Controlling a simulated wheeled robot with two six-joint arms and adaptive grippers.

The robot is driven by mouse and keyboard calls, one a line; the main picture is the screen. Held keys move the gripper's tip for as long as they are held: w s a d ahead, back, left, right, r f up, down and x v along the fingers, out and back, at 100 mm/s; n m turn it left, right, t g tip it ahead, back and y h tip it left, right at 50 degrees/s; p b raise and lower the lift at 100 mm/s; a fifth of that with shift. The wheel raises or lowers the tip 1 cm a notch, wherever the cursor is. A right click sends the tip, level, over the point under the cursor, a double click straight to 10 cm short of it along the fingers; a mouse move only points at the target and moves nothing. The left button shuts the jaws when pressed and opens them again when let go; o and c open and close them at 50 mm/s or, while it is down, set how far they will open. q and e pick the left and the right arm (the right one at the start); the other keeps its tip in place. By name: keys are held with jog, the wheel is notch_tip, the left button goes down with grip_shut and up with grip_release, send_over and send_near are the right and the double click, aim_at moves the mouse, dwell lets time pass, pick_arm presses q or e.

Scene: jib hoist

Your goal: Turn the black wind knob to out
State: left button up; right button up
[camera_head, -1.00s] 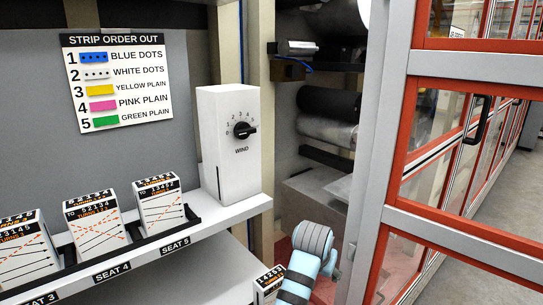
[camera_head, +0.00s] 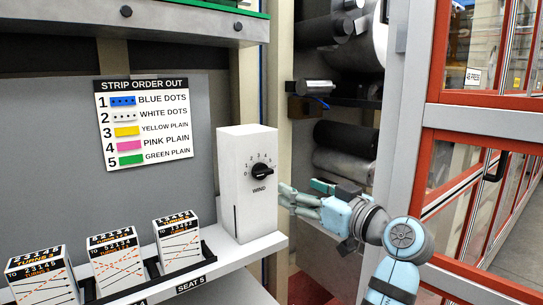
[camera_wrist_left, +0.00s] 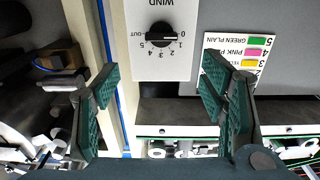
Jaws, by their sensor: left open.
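The black wind knob (camera_head: 262,170) sits on the front of a white box (camera_head: 249,210) marked WIND, with a numbered dial around it. In the left wrist view the knob (camera_wrist_left: 163,35) shows upside down. Its bar lies roughly along the line between 0 and OUT; I cannot tell surely which end is the pointer. My left gripper (camera_head: 300,193) is just right of and below the knob, apart from it. In the left wrist view its two green fingers (camera_wrist_left: 155,85) are spread and empty, with the knob beyond the gap between them. My right gripper is not in view.
Several number-printed white cards (camera_head: 178,243) stand in a shelf rack left of the box. A strip order sign (camera_head: 145,122) is on the grey panel behind. Dark rolls (camera_head: 345,140) lie on shelves at right. A red-framed glass door (camera_head: 470,160) stands further right.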

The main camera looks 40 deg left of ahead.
aim_at(266, 172)
pick_arm(q)
jog(key=p+x, duration=0.2)
jog(key=x, duration=1)
jog(key=shift+s+a+p, duration=0.1)
jog(key=shift+a+p, duration=0.1)
jog(key=shift+p, duration=0.1)
jog(key=shift+r, duration=0.1)
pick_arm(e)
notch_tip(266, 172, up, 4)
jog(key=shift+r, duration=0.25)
pick_arm(q)
jog(key=shift+d, duration=0.1)
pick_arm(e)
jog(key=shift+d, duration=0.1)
pick_arm(q)
jog(key=c, duration=1.2)
